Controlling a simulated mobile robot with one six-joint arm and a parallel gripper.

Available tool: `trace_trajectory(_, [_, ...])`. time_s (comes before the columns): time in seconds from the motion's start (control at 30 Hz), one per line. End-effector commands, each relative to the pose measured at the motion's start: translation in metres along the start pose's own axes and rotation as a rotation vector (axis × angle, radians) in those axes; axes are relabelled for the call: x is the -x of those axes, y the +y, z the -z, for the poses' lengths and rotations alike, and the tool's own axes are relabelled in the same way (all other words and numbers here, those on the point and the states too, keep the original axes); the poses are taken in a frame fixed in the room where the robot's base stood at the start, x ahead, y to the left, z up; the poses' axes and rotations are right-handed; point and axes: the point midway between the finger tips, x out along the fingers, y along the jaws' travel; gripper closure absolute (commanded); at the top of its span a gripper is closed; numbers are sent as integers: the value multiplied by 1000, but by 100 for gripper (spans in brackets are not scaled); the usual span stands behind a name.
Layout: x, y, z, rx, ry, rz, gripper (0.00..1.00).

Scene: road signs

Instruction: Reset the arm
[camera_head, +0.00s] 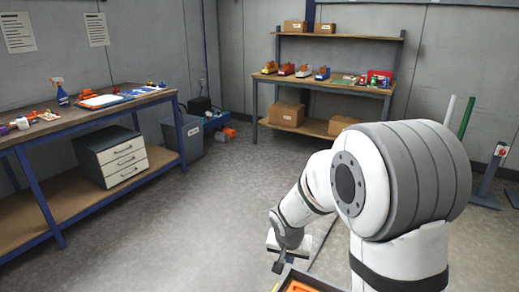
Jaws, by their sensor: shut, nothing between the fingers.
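My arm fills the right side of the view, white with a large grey banded joint. It is bent, and its forearm reaches down and to the left. My gripper (279,266) is small at the end of the arm, low in the middle of the view. It is shut and holds nothing. Its fingertips point down, just above and left of a dark-rimmed tray edge at the bottom of the picture. Part of the wrist is hidden behind the arm.
A workbench (84,117) with tools and papers stands at the left, with a drawer unit (122,167) below. A grey bin (185,137) stands beside it. A shelf bench (340,87) with boxes and small machines stands at the back. The grey floor between is clear.

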Motion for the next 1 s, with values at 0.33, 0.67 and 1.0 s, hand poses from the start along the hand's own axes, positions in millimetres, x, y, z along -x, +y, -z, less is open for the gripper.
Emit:
trace_trajectory(0.33, [147, 74, -26, 98, -28, -5, 100])
trace_trajectory(0.67, [244, 118, -83, 221, -65, 51, 100])
trace_trajectory(1.0, [269, 128, -110, 282, -78, 87, 100])
